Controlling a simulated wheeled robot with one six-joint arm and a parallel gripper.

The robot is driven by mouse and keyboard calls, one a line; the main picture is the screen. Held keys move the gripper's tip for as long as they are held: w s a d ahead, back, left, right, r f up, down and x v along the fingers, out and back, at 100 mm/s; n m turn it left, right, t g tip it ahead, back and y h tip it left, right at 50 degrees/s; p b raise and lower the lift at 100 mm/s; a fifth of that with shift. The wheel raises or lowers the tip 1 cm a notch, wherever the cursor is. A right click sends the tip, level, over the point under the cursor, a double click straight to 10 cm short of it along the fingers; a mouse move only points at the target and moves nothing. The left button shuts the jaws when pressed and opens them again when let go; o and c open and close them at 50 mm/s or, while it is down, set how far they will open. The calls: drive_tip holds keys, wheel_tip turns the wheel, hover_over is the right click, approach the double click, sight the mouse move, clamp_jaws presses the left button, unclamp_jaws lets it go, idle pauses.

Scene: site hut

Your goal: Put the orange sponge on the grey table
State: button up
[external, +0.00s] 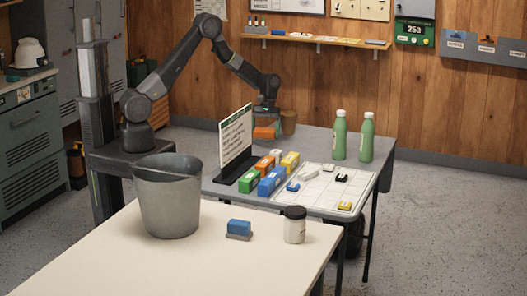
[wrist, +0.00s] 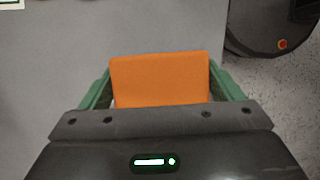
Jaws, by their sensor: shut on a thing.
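The orange sponge (external: 264,132) is between the fingers of my gripper (external: 265,124), at the far left part of the grey table (external: 312,142). In the wrist view the orange sponge (wrist: 160,78) fills the gap between the green fingers of my gripper (wrist: 161,88), which are shut on its sides. The grey table (wrist: 50,60) shows beneath and to the left of the sponge. I cannot tell whether the sponge's underside touches the tabletop.
A sign (external: 236,137), several coloured boxes (external: 272,181), a white board (external: 318,186) and two green bottles (external: 340,136) occupy the grey table. A bucket (external: 168,200) stands on the cream table (external: 100,262) in front.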

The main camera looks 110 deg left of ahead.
sight(265, 139)
drive_tip(key=shift+f, duration=1.7)
drive_tip(key=shift+f, duration=0.2)
drive_tip(key=o, duration=0.8)
drive_tip(key=shift+r, duration=0.1)
drive_tip(key=v, duration=1.2)
